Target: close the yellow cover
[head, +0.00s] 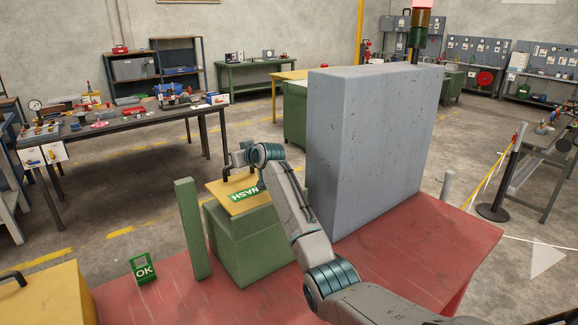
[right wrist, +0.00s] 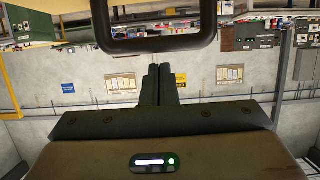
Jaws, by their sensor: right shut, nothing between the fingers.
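A yellow cover (head: 236,199) with a green label lies over the top of a green box (head: 245,243), seemingly a little tilted. I cannot tell whether it rests fully on the box. A black handle (head: 227,174) stands at its far left side, partly hidden by my right arm. In the right wrist view the handle (right wrist: 202,42) is a dark loop just beyond my right gripper (right wrist: 159,70). The fingers are shut and empty, their tips close to the loop's lower bar; contact cannot be told. My left gripper is out of view.
The box stands on a red table (head: 180,295). A green post (head: 191,230) is left of it, and a green OK sign (head: 144,268) further left. A tall grey block (head: 375,150) stands right. A yellow object (head: 50,298) with a black handle is at the lower left.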

